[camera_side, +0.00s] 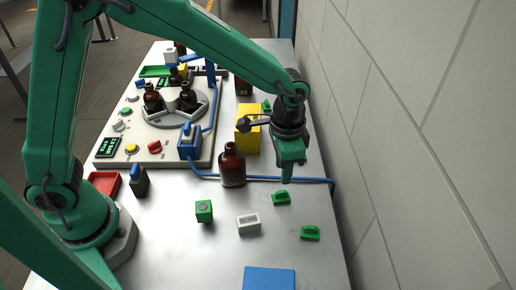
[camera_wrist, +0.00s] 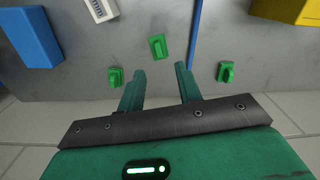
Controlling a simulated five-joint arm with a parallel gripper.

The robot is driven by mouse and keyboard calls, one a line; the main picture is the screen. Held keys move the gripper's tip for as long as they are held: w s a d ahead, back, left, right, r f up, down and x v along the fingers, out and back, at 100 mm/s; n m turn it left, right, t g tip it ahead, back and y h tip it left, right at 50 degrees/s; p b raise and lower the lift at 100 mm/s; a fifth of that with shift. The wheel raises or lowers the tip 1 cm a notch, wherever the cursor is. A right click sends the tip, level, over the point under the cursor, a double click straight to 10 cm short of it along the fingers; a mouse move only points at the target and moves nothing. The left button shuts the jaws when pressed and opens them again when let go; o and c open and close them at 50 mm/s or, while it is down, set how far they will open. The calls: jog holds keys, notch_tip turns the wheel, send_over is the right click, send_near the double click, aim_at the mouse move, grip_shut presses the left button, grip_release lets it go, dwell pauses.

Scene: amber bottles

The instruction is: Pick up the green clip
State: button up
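Several small green clips lie on the grey metal table. In the side view one clip (camera_side: 281,198) is just below my gripper (camera_side: 287,174), another clip (camera_side: 310,233) is nearer the camera, and a third (camera_side: 266,105) is farther back. In the wrist view, one clip (camera_wrist: 157,47) lies ahead of the gap between the fingers of my gripper (camera_wrist: 158,70). Another clip (camera_wrist: 115,77) is left of the fingers, and one (camera_wrist: 225,72) is to the right, past the blue cable. The fingers are apart and empty, above the table.
A brown bottle (camera_side: 232,165), green block (camera_side: 204,211), white block (camera_side: 248,223) and blue block (camera_side: 268,278) stand left of or below the clips. A yellow box (camera_side: 248,139) is behind. A blue cable (camera_side: 262,178) crosses the table. A wall (camera_side: 420,130) borders the right side.

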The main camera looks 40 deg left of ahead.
aim_at(282, 191)
jog(key=shift+d+f, duration=0.1)
jog(key=shift+f, duration=3.65)
grip_shut()
